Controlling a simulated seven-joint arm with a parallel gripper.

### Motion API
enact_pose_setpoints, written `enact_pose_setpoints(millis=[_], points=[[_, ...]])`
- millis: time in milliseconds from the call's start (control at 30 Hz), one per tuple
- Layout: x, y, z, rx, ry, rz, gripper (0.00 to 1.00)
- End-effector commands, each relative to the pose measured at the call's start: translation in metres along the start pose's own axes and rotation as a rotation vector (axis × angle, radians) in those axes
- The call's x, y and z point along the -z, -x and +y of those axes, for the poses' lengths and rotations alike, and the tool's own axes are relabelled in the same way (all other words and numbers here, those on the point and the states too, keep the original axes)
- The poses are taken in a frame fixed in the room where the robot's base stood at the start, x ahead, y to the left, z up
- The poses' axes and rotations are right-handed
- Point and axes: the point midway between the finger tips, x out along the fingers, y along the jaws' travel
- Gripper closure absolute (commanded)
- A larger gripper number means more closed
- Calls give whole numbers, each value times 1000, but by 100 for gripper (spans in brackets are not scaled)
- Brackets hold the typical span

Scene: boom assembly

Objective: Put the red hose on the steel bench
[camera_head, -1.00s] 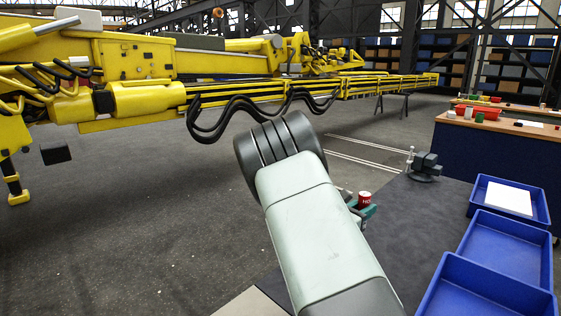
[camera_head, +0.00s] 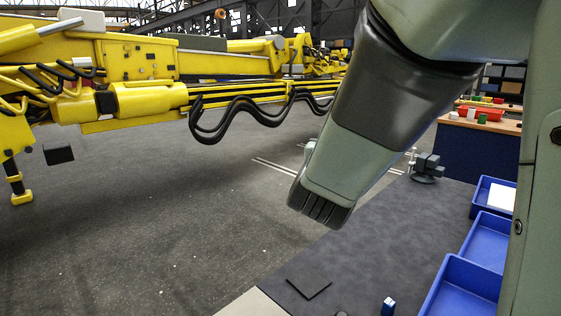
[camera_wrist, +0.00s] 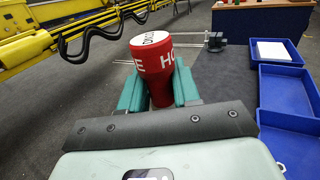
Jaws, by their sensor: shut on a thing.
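The red hose (camera_wrist: 157,75) shows in the wrist view as a red, upright-looking cylinder with white lettering and a white end. My gripper (camera_wrist: 160,88) is shut on it, with a teal finger on each side. A grey bench top (camera_head: 400,235), which I take for the steel bench, fills the lower right of the head view. It also shows to the right of the hose in the wrist view (camera_wrist: 228,80). In the head view my arm hides the gripper and the hose. I cannot tell how high the hose is above the bench.
Blue trays (camera_head: 462,290) line the bench's right side. A dark vise (camera_head: 427,168) stands at its far end. A yellow boom (camera_head: 150,98) with black hoses stands left.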

Motion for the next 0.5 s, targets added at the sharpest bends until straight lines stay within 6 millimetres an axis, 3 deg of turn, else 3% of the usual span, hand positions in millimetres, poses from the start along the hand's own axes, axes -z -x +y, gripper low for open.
enact_pose_setpoints(millis=[133, 267, 500], points=[[4, -5, 0, 11, 2, 1, 100], [21, -28, -4, 74, 5, 3, 100], [77, -85, -21, 253, 8, 2, 100]])
